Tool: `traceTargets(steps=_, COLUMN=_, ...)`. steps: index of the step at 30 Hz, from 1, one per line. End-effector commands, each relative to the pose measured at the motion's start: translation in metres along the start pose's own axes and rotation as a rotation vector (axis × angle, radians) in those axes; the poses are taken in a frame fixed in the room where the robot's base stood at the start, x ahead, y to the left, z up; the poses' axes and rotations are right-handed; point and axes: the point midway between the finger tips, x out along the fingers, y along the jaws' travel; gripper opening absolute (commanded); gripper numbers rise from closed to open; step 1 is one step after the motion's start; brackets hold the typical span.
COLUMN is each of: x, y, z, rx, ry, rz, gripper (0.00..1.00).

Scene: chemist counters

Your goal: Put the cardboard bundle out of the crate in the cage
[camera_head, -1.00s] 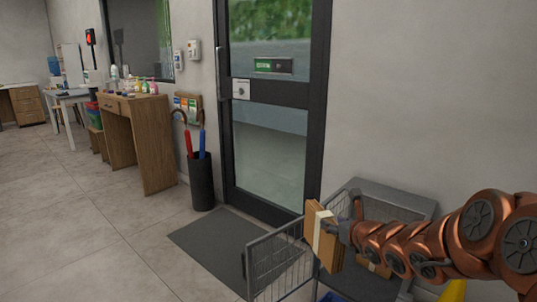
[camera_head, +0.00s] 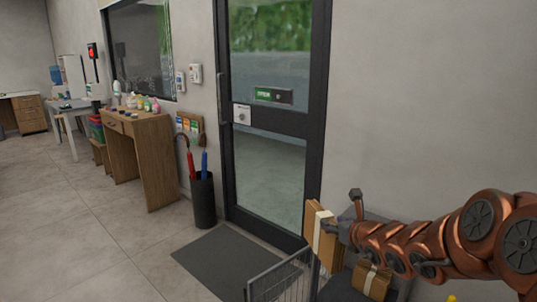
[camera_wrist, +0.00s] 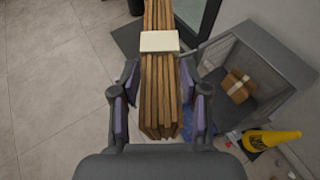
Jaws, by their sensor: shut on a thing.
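My gripper (camera_wrist: 160,105) is shut on the cardboard bundle (camera_wrist: 159,75), a stack of brown sheets with a pale band around it. In the head view the bundle (camera_head: 313,238) is held upright in the air at the end of my arm, in front of the cage. The grey wire cage (camera_head: 277,280) stands low beside the door, partly hidden by my arm and the bundle. In the wrist view the cage (camera_wrist: 270,50) lies to the right of the bundle, with a brown parcel (camera_wrist: 238,86) inside. The crate is not clearly seen; a bit of blue (camera_wrist: 198,120) shows beside the bundle.
A yellow object (camera_wrist: 270,139), like a wet-floor cone, lies near the cage. A dark doormat (camera_head: 228,262) lies before the glass door (camera_head: 268,130). An umbrella stand (camera_head: 203,200) and a wooden desk (camera_head: 150,150) are to the left. The tiled floor at left is clear.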

Motion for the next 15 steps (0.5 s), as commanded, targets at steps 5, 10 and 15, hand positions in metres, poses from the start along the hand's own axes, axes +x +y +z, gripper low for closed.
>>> traceTargets(steps=5, x=-0.016, y=0.0, z=0.038, rx=0.0, ry=-0.001, rz=0.0, gripper=0.0)
traceTargets(steps=10, x=-0.023, y=0.0, z=0.055, rx=0.0, ry=-0.001, rz=0.0, gripper=0.0)
traceTargets(steps=15, x=-0.025, y=0.0, z=0.062, rx=0.0, ry=-0.001, rz=0.0, gripper=0.0)
